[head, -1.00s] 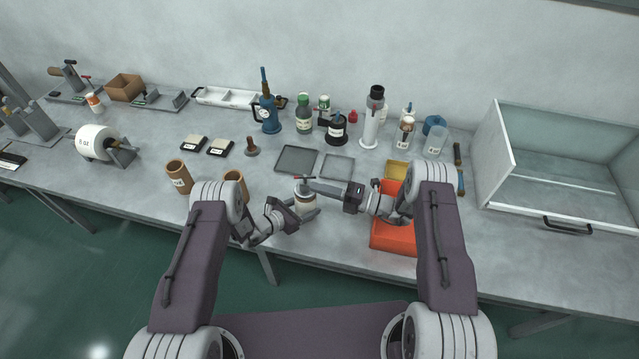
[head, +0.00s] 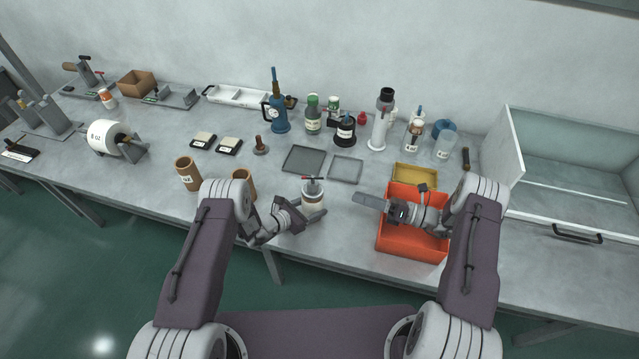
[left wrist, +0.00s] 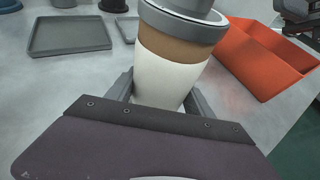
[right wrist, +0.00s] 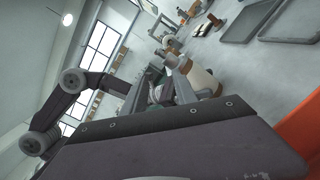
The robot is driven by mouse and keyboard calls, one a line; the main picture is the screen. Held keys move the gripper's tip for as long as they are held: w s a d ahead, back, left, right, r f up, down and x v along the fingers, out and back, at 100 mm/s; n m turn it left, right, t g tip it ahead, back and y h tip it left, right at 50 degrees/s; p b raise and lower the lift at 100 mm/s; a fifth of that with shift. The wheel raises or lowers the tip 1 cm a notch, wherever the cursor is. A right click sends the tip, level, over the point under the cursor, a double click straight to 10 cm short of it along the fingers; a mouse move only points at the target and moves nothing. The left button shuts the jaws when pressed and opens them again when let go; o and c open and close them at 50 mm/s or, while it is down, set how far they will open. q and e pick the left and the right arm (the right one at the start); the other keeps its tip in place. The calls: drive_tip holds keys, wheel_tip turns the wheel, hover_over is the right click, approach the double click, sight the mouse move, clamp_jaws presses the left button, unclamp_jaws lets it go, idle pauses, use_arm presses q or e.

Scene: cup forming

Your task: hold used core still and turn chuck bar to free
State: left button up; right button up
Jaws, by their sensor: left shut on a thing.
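The used core (head: 313,205) is a white and brown cup-like cylinder, upright at the table's front edge. In the left wrist view the core (left wrist: 172,80) fills the middle, with the grey chuck (left wrist: 185,22) on its top. The chuck bar (head: 313,179), dark with a red end, lies across the top of the chuck in the head view. My left gripper (head: 308,217) is shut around the core's lower part, one finger on each side. My right gripper (head: 368,202) is to the right of the core, apart from the bar, its fingers spread and empty.
An orange bin (head: 412,240) stands under and beside my right wrist, with a yellow tray (head: 414,176) behind it. Two grey trays (head: 304,160) lie behind the core. Brown cups (head: 187,174) stand to the left. Bottles line the back.

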drive_tip(key=w+a+n+g, duration=0.1)
drive_tip(key=w+a+n, duration=0.1)
drive_tip(key=w+n, duration=0.35)
drive_tip(key=n+g, duration=0.2)
drive_tip(key=n, duration=0.3)
approach(311, 178)
drive_tip(key=a+f, duration=0.1)
drive_tip(key=a, duration=0.1)
drive_tip(key=shift+m, duration=0.25)
drive_tip(key=x, duration=0.7)
drive_tip(key=w+x, duration=0.1)
drive_tip(key=x, duration=0.2)
drive_tip(key=shift+w+a+r, duration=0.1)
drive_tip(key=shift+a, duration=0.1)
